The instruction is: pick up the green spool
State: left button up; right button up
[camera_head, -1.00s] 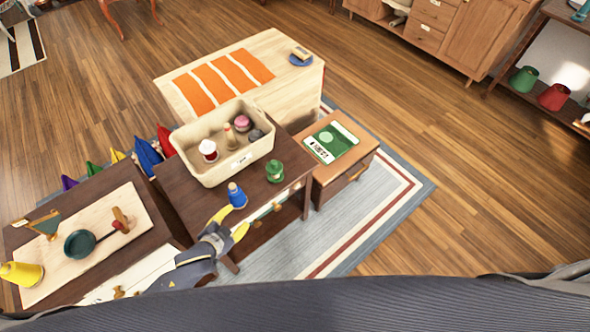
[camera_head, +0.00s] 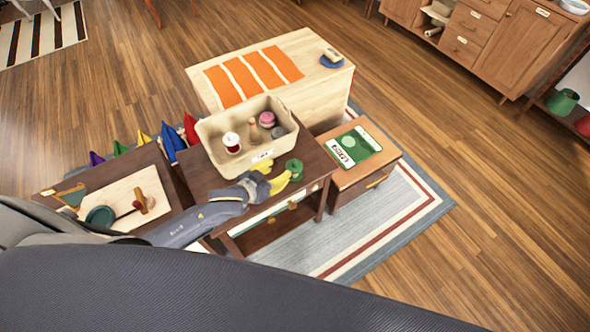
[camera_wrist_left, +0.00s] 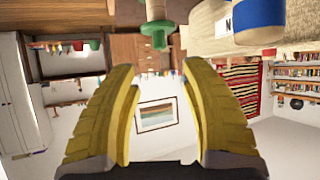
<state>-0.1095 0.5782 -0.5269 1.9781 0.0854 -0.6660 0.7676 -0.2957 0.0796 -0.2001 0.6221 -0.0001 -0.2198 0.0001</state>
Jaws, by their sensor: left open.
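The green spool (camera_head: 294,169) stands on the dark wooden table (camera_head: 204,177), near its right end and in front of the cream bin. It also shows in the wrist view (camera_wrist_left: 158,29), upside down at the top and beyond the fingertips. My left gripper (camera_head: 274,176) has yellow fingers spread on the left side of the spool, close to it. In the wrist view the two fingers (camera_wrist_left: 164,78) are apart with nothing between them. I cannot tell whether a fingertip touches the spool. My right gripper is not in view.
The cream bin (camera_head: 221,162) holds several small items, just behind the gripper. A blue object (camera_wrist_left: 258,14) stands close to one finger in the wrist view. A side table (camera_head: 387,164) with a green booklet (camera_head: 354,146) is right of the spool.

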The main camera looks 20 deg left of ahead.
aim_at(293, 162)
pick_arm(q)
jog(key=shift+x, duration=5.6)
grip_shut()
jog(key=shift+s, duration=0.1)
